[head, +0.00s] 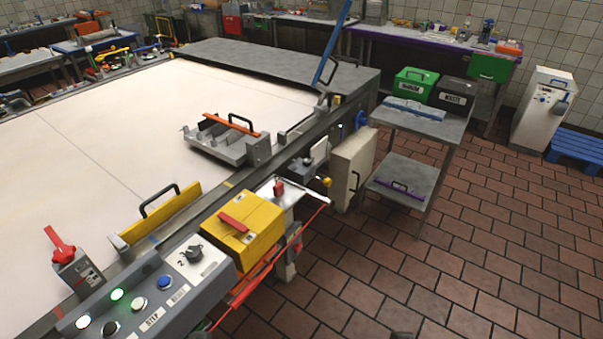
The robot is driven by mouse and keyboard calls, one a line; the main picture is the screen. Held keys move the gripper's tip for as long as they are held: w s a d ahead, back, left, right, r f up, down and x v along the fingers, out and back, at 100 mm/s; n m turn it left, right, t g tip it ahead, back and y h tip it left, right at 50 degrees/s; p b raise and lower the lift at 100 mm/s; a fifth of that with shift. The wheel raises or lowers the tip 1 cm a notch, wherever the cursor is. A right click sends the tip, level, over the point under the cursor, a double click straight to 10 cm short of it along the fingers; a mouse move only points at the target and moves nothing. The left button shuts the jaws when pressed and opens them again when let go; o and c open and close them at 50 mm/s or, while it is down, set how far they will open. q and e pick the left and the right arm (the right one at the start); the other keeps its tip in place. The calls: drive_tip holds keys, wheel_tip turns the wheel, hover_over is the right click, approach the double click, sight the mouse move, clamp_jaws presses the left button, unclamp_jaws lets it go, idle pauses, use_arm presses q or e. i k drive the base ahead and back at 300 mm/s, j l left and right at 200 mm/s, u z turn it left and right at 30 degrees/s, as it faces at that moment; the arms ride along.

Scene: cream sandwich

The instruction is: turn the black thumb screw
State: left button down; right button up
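I cannot make out a part that is clearly the black thumb screw. A black knob (193,253) stands on a white label plate on the grey control panel (172,312), at the lower left of the head view. Whether this knob is a thumb screw I cannot tell. Neither of my grippers can be made out. A small dark shape is cut off by the bottom edge of the view, and I cannot tell what it is.
A yellow box (243,232) with a red handle sits beside the panel. A red lever switch (62,246) stands at the left. The long white table (110,150) carries a grey slotted fixture (222,148). A grey cart (410,180) stands right; the tiled floor (440,270) in front is clear.

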sight(307, 162)
drive_tip(key=i+l, duration=0.7)
drive_tip(key=i+l+u, duration=0.15)
drive_tip(key=u, duration=0.2)
drive_tip(key=i+l+u, duration=0.15)
drive_tip(key=u, duration=0.2)
drive_tip(key=i+l+u, duration=0.1)
drive_tip(key=l+u, duration=0.25)
drive_tip(key=u, duration=0.65)
